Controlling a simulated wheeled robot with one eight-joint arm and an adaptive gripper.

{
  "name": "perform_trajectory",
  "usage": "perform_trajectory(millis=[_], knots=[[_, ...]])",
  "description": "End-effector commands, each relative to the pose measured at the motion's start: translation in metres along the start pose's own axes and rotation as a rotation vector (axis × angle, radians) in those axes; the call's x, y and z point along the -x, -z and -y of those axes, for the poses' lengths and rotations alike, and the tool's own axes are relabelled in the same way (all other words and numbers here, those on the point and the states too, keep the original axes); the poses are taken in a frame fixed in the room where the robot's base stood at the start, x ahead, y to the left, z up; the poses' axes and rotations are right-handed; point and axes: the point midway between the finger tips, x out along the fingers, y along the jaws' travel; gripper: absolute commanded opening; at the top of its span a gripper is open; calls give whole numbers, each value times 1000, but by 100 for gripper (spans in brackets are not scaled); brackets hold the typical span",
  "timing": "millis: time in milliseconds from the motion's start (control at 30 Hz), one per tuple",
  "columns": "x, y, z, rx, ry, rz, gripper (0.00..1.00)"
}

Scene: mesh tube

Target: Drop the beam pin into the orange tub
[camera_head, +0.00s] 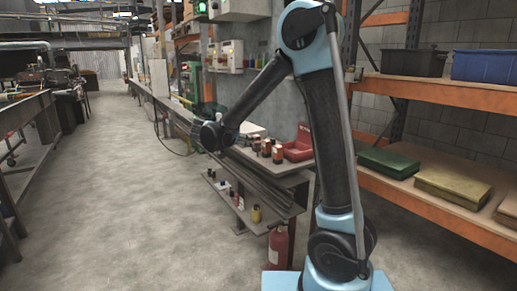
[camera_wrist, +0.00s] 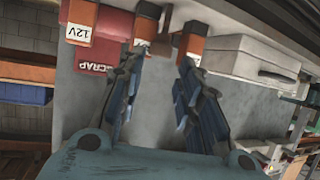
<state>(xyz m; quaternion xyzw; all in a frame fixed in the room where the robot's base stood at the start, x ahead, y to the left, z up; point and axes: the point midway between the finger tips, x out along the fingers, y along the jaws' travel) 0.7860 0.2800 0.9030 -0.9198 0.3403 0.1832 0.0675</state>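My gripper (camera_wrist: 162,57) is open in the wrist view, with its two dark blue-grey fingers spread apart over a grey bench top (camera_wrist: 152,105). A small brownish thing (camera_wrist: 160,47) shows between and beyond the fingertips; I cannot tell whether it is the beam pin. Orange-and-dark boxes stand close by the fingertips, one past the left tip (camera_wrist: 146,24) and one past the right tip (camera_wrist: 191,42). I cannot make out an orange tub in either view. In the head view my gripper is not clear beyond the end of my arm.
A red bin marked SCRAP (camera_wrist: 107,52) and a 12V box (camera_wrist: 80,14) lie left of the fingers. A grey case (camera_wrist: 245,57) is to the right. Shelving with a blue bin (camera_head: 485,66) stands at right; the floor (camera_head: 115,190) at left is clear.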

Motion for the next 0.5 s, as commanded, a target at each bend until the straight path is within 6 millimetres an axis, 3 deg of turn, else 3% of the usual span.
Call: perform_trajectory(millis=[267,500], knots=[[-14,0,0,0,0,0,32],[-43,2,1,0,-2,0,32]])
